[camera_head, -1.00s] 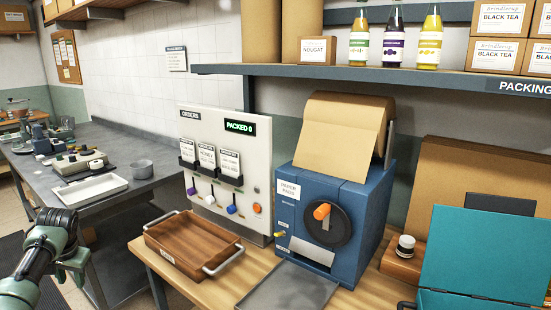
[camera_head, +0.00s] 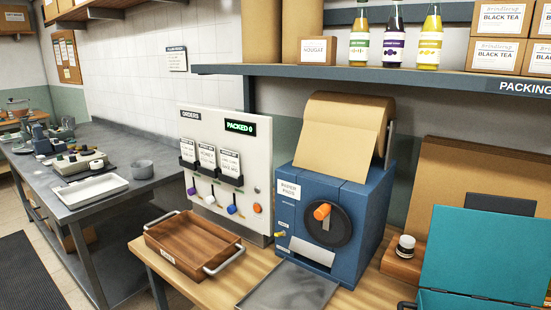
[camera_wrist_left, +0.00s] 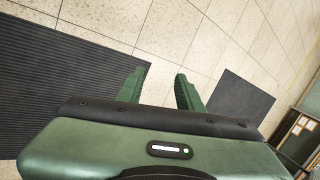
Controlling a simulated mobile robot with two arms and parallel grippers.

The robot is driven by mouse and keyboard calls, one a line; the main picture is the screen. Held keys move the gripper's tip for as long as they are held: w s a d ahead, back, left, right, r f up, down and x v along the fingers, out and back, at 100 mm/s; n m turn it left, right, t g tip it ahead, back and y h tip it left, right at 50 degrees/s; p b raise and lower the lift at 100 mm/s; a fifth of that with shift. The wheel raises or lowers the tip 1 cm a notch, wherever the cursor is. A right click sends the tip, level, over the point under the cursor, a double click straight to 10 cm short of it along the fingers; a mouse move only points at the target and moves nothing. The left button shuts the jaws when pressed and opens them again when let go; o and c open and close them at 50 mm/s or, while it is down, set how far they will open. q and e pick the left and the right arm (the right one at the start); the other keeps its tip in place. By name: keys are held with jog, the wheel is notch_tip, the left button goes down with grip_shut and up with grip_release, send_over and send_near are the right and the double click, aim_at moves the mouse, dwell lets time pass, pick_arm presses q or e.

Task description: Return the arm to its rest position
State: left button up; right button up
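My left gripper (camera_wrist_left: 160,90) shows in the left wrist view. Its two green fingers stand apart with only floor between them, so it is open and empty. It hangs over the tiled floor, with dark mats to either side. In the head view neither of my arms nor grippers shows.
The packing bench holds a wooden tray (camera_head: 193,246) with metal handles, an orders panel (camera_head: 226,160), a blue paper machine (camera_head: 330,225), a metal plate (camera_head: 288,288) and a teal box (camera_head: 480,255). A grey counter (camera_head: 90,200) stands at left. A floor mat (camera_head: 28,275) lies before it.

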pick_arm(q)
jog(key=s, duration=0.5)
jog(key=s+d+f+h, duration=0.1)
jog(key=d+f+h, duration=0.1)
jog(key=d, duration=1.1)
jog(key=s+d+f+n+h, duration=0.1)
jog(key=d+f, duration=0.4)
jog(key=d, duration=0.9)
jog(key=s+d+f+h, duration=0.2)
jog(key=d+f, duration=0.2)
jog(key=d, duration=0.9)
jog(key=shift+s+d+f+n+g+h, duration=0.2)
jog(key=shift+s+n+g+h, duration=0.1)
jog(key=shift+s+h, duration=0.1)
